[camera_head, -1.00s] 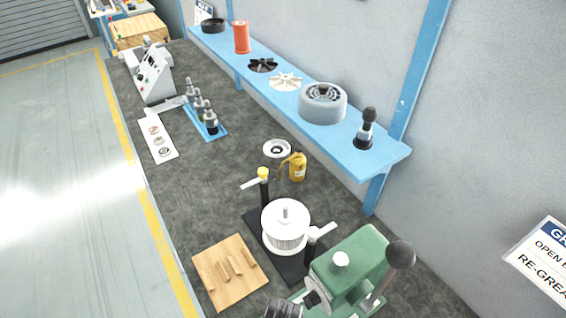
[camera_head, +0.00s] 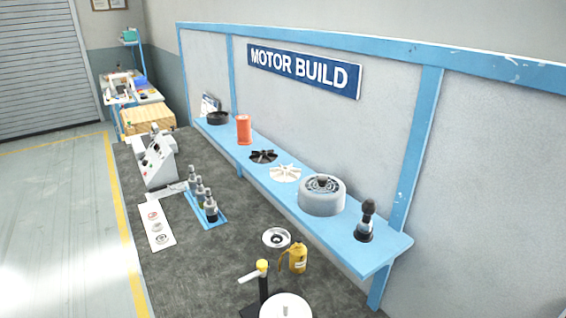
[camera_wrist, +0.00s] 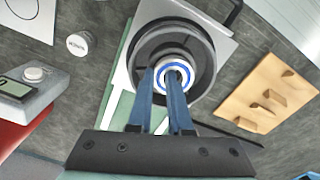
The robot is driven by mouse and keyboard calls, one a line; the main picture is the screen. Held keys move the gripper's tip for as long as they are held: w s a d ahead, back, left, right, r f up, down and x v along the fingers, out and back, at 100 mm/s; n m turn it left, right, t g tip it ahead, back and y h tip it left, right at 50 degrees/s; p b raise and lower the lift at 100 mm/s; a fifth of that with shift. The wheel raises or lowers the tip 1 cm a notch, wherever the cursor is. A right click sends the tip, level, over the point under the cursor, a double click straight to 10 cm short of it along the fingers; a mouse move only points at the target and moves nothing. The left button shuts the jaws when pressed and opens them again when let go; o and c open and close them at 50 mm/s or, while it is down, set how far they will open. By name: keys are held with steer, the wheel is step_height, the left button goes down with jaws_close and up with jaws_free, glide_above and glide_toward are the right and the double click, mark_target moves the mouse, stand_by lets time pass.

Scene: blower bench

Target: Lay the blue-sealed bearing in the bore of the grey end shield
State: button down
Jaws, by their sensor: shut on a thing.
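In the wrist view my gripper (camera_wrist: 165,82) has its two blue fingers closed on the blue-sealed bearing (camera_wrist: 184,65), a pale ring with a blue band. The bearing lies in front of the middle of a round, dark grey, cup-like part (camera_wrist: 202,42), which looks like the grey end shield. I cannot tell whether the bearing is above the bore or inside it, because the bearing and fingers cover the middle. The part stands over a light grey plate (camera_wrist: 222,42). My gripper, the bearing and this part do not show in the head view.
A wooden board with pegs (camera_wrist: 265,93) lies right in the wrist view; a small white round tin (camera_wrist: 80,44) and a device with a display (camera_wrist: 36,86) are left. In the head view a yellow can (camera_head: 298,258) stands near a metal ring part (camera_head: 276,238) below the blue shelf (camera_head: 385,254).

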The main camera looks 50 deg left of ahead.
steer(key=shift+f, duration=0.2)
stand_by(0.3)
steer(key=c, duration=0.8)
jaws_free()
steer(key=shift+o, duration=0.2)
step_height(320, 180, up, 13)
steer(key=b, duration=0.1)
